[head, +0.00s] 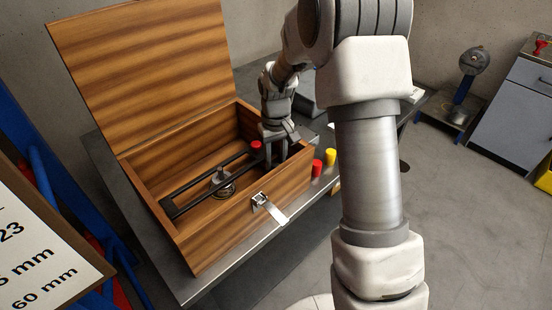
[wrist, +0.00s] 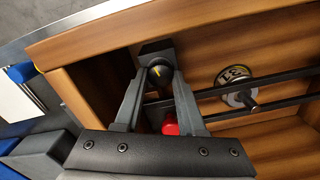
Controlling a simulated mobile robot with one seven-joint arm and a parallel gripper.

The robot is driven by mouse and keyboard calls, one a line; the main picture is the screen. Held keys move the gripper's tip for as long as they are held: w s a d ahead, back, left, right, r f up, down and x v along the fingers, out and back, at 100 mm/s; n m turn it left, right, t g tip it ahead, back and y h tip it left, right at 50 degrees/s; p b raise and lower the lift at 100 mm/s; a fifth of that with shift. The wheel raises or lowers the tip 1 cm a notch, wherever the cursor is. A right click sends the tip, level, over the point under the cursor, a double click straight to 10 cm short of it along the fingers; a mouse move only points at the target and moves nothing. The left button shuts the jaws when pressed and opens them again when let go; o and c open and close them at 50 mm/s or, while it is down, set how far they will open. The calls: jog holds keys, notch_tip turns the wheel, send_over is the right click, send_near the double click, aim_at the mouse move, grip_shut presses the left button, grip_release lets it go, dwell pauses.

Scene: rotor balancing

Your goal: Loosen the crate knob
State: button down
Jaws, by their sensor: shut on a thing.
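An open wooden crate (head: 225,232) stands on a metal table, its lid (head: 150,70) raised at the back. A dark knob (wrist: 157,68) with a yellow mark sits near one end of the crate, in the wrist view. My gripper (head: 276,158) reaches down into the crate's right end. In the wrist view the fingers of my gripper (wrist: 158,80) are shut on the knob, one on each side. In the head view the fingers hide the knob.
Two dark rails (head: 228,184) run along the crate, with a metal rotor part (head: 221,181) between them. A red knob (head: 256,146) is close to my fingers. Red (head: 317,167) and yellow (head: 331,156) pieces stand just outside the crate. A latch (head: 268,205) hangs on the front wall.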

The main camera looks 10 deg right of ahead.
aim_at(275, 163)
jog(key=n, duration=0.7)
jog(key=shift+p, duration=0.3)
dwell(0.4)
jog(key=c, duration=0.5)
grip_release()
notch_tip(275, 163, up, 18)
jog(key=p, duration=0.1)
jog(key=shift+f, duration=0.25)
